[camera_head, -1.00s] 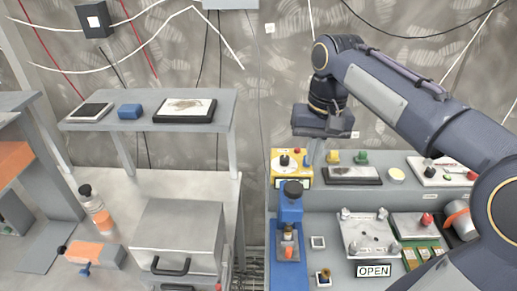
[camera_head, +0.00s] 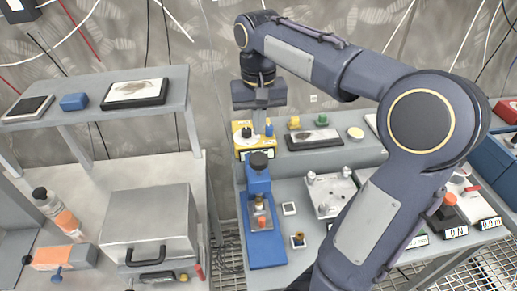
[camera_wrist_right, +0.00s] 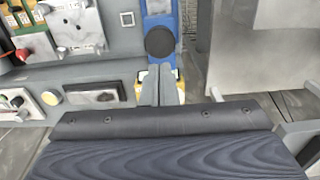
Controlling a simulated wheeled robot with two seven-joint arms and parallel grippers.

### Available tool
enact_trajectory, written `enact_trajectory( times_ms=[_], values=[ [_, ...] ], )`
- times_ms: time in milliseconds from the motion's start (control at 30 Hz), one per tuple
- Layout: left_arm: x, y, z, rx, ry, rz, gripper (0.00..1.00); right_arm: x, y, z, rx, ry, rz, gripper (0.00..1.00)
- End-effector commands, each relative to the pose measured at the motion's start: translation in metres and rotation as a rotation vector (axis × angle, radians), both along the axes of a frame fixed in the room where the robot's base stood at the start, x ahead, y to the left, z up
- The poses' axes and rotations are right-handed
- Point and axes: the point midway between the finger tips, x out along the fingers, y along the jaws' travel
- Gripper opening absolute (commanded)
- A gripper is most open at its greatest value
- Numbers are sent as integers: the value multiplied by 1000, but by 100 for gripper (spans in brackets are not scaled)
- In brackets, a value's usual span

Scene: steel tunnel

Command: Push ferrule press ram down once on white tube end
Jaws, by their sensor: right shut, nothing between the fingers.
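The blue ferrule press (camera_head: 262,185) stands on the grey bench, its ram topped by a round black knob (camera_head: 259,160). A small brass and orange piece sits low at its front; I cannot make out a white tube end there. My right gripper (camera_head: 263,122) points down, just above and behind the knob in the head view. In the right wrist view its fingers (camera_wrist_right: 160,72) are together and empty. The black knob (camera_wrist_right: 160,41) shows just beyond their tips, with a blue part of the press (camera_wrist_right: 161,10) above it. My left gripper is out of view.
A yellow box (camera_head: 243,148) stands behind the press. A metal fixture plate (camera_head: 328,195) lies to its right, with my right arm crossing in front. A steel box (camera_head: 150,225) stands on the left table, across a gap between the benches.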

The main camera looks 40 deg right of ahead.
Motion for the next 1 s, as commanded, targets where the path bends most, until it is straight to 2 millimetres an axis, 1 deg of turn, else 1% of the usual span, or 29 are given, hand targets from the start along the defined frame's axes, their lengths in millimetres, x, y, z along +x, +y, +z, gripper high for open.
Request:
enact_trajectory(
  times_ms=[33, 200, 400, 500, 600, 900, 967, 1000],
  values=[
    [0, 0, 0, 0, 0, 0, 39, -1, 0, -12, 0, 4, 0, 0],
    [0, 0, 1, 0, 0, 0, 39, -1, 0, -47, 1, 5, -1, 0],
    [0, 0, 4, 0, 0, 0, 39, 0, 0, -73, 0, 2, 0, 0],
    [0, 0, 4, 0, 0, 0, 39, -1, 0, -80, 1, 2, -1, 0],
    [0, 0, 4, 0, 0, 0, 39, 0, 0, -83, 1, 0, -1, 0],
    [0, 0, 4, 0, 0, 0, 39, 0, -1, -84, 1, 0, -1, 0],
    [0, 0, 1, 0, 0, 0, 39, 0, -5, -88, 1, 0, -3, 0],
    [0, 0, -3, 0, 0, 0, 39, 0, -10, -93, 2, 1, -4, 0]
  ],
)
